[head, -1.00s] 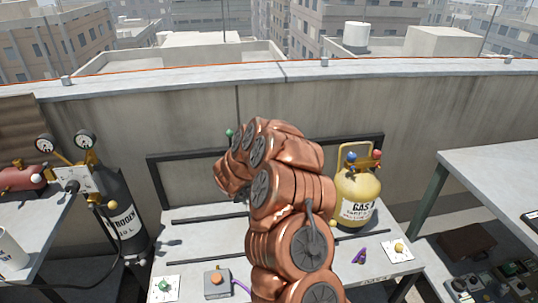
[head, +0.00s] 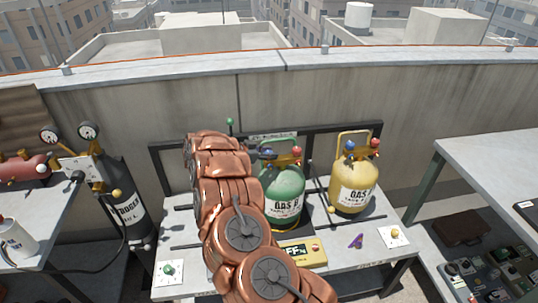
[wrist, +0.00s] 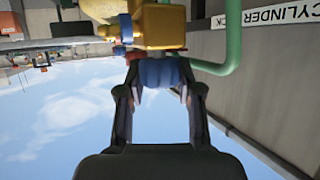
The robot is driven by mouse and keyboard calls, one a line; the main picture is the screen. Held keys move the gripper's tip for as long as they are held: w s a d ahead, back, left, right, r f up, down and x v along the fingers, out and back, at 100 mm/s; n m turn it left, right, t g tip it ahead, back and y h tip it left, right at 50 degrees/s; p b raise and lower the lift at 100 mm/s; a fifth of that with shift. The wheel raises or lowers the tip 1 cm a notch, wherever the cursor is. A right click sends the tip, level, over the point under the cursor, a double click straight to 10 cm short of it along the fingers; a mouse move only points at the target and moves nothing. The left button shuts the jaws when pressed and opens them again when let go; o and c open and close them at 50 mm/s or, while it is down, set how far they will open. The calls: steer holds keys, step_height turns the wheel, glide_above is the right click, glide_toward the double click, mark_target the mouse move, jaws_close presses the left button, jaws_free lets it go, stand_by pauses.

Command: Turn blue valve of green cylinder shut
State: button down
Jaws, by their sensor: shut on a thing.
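The green cylinder (head: 284,197) stands upright on the grey table, partly hidden by my copper arm. Its red knob (head: 297,151) shows on top in the head view. In the wrist view the blue valve (wrist: 163,72) sits against a brass valve body (wrist: 160,25), between my two fingers. My gripper (wrist: 162,88) is shut on the blue valve, one finger on each side. In the head view the gripper is a small dark shape by the cylinder's top, and the blue valve cannot be made out clearly there.
A yellow cylinder (head: 353,187) with blue and red knobs stands to the right. A dark rack frame (head: 320,128) runs behind. A yellow-fronted box (head: 303,252), a purple item (head: 356,241) and white plates lie on the table. A black nitrogen bottle (head: 125,205) stands left.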

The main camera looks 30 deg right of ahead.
steer(key=shift+s+d+m+g+b, duration=0.15)
steer(key=shift+m+g+b, duration=0.45)
steer(key=shift+m+g, duration=0.15)
steer(key=c, duration=1)
jaws_free()
steer(key=shift+o, duration=1.3)
steer(key=v, duration=1.2)
steer(key=shift+r, duration=0.1)
